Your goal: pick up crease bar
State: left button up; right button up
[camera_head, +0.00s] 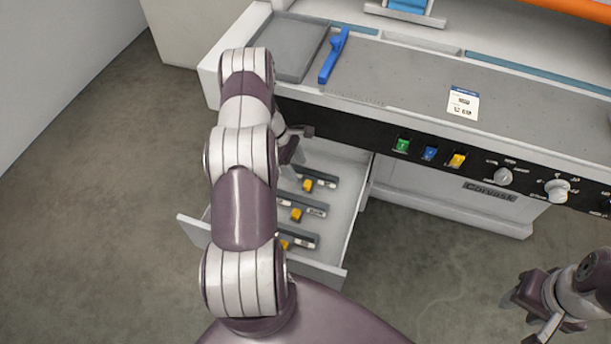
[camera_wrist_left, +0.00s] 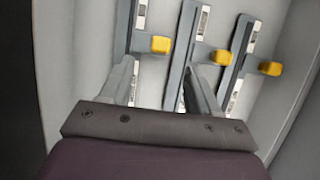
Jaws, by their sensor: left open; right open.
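Three dark grey bars with yellow tabs and pale labels lie in the open drawer (camera_head: 340,215): a far bar (camera_head: 326,181), a middle bar (camera_head: 312,208) and a near bar (camera_head: 303,238). They look alike, and I cannot tell which is the crease bar. In the left wrist view they are the left bar (camera_wrist_left: 124,30), the centre bar (camera_wrist_left: 184,45) and the right bar (camera_wrist_left: 238,55). My left gripper (camera_wrist_left: 160,66) is open and empty, its fingers over the left and centre bars. My arm partly hides the drawer in the head view. My right gripper (camera_head: 525,313) is open and empty, low at right.
The worktop (camera_head: 400,85) above the drawer carries a blue-handled tool (camera_head: 334,56), a grey tray (camera_head: 290,46) and a white label card (camera_head: 463,102). Its front panel (camera_head: 385,140) has coloured switches and knobs, and overhangs the drawer's far end.

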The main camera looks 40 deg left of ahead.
aim_at(301, 176)
pick_arm(q)
jog(key=x, duration=0.7)
jog(key=shift+a, duration=0.1)
grip_shut()
